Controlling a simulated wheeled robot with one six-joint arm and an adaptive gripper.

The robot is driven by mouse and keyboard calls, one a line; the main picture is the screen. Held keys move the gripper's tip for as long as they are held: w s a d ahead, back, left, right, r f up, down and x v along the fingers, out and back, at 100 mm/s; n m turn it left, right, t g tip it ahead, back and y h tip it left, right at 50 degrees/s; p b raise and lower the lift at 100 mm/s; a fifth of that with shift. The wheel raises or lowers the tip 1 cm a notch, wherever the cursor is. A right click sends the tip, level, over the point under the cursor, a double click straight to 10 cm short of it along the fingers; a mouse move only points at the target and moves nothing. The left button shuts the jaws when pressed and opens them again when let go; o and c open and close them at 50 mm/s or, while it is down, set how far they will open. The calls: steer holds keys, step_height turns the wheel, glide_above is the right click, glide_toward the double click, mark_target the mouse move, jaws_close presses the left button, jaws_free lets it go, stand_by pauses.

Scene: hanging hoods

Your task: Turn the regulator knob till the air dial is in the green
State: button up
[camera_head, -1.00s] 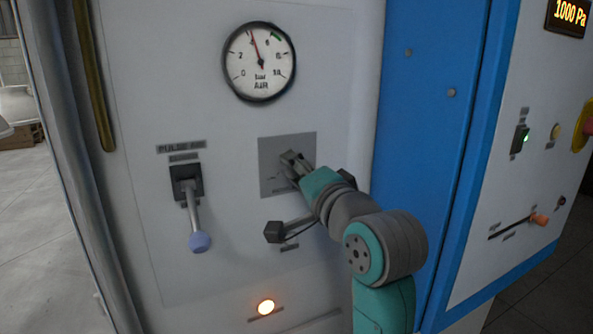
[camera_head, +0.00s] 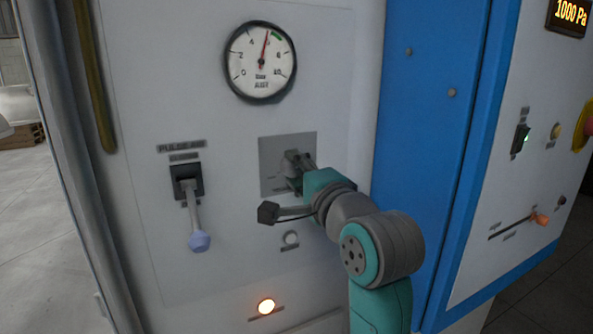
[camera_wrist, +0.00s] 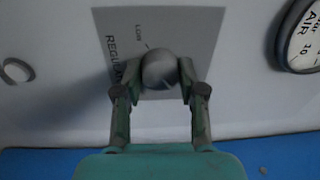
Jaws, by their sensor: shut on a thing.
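The round air dial (camera_head: 260,62) is on the white panel in the head view. Its red needle points up and slightly right, just short of the green band near the top right. The regulator knob (camera_wrist: 160,70) is a grey ball-like knob on a grey plate (camera_head: 267,165). My gripper (camera_wrist: 161,84) is shut on the knob, one finger on each side. In the head view my gripper (camera_head: 293,165) covers part of the knob and plate. The dial's edge also shows at the right of the wrist view (camera_wrist: 303,40).
A small round button (camera_head: 291,238) and a lit orange lamp (camera_head: 266,306) are below. A blue panel (camera_head: 430,120) and a side panel with a switch (camera_head: 520,139) stand to the right.

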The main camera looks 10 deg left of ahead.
steer(key=shift+f, duration=0.1)
steer(key=o, duration=1.2)
steer(key=shift+c, duration=0.2)
steer(key=v, duration=1.2)
